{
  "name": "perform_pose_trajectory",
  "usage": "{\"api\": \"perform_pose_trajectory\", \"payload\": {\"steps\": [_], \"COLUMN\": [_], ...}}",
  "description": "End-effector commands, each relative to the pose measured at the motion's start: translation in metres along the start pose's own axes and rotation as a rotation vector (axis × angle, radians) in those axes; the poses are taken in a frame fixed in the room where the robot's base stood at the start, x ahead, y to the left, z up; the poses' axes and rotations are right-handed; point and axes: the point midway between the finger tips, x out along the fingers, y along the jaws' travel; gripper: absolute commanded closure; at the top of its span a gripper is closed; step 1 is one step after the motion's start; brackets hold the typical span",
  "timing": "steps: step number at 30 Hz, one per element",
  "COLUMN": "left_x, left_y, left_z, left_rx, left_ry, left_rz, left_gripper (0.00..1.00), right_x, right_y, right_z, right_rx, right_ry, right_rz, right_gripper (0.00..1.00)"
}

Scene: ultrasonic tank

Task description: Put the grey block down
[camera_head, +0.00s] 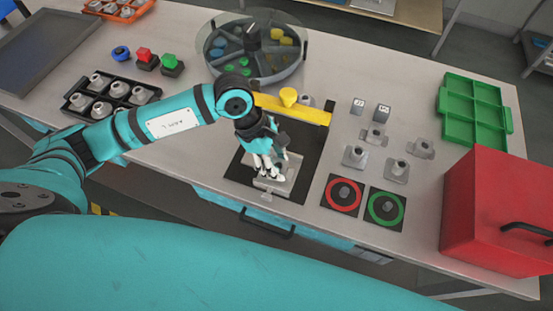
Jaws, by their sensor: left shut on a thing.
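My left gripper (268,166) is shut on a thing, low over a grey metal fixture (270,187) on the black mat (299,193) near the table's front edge. The fingers and wrist largely hide what is held, so the grey block cannot be made out clearly. I cannot tell whether it touches the fixture. My right gripper is out of view.
A yellow bar (300,108) stands behind the gripper. To the right are several grey fittings (355,156), a red-ringed pad (342,207), a green-ringed pad (372,216), a green tray (473,117) and a red box (490,205). A round divided tank (208,72) stands behind.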

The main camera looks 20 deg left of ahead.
Motion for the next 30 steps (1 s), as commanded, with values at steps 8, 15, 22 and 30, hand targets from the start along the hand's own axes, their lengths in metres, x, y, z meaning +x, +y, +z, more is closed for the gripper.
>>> {"api": "perform_pose_trajectory", "payload": {"steps": [8,15,22,30], "left_x": [0.002,0.001,-0.022,-0.081], "left_y": [0.0,0.0,0.002,0.002], "left_z": [-0.001,-0.001,-0.001,-0.001], "left_rx": [0.0,0.0,0.001,0.0], "left_ry": [0.0,0.0,0.001,0.002], "left_rz": [0.0,0.0,0.006,0.007], "left_gripper": [0.5,0.5,0.5,0.5], "right_x": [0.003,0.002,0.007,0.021], "right_y": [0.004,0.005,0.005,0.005], "right_z": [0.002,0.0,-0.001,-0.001], "right_rx": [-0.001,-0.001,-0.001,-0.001], "right_ry": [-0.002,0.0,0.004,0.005], "right_rz": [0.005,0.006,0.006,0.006], "right_gripper": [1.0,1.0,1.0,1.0]}}
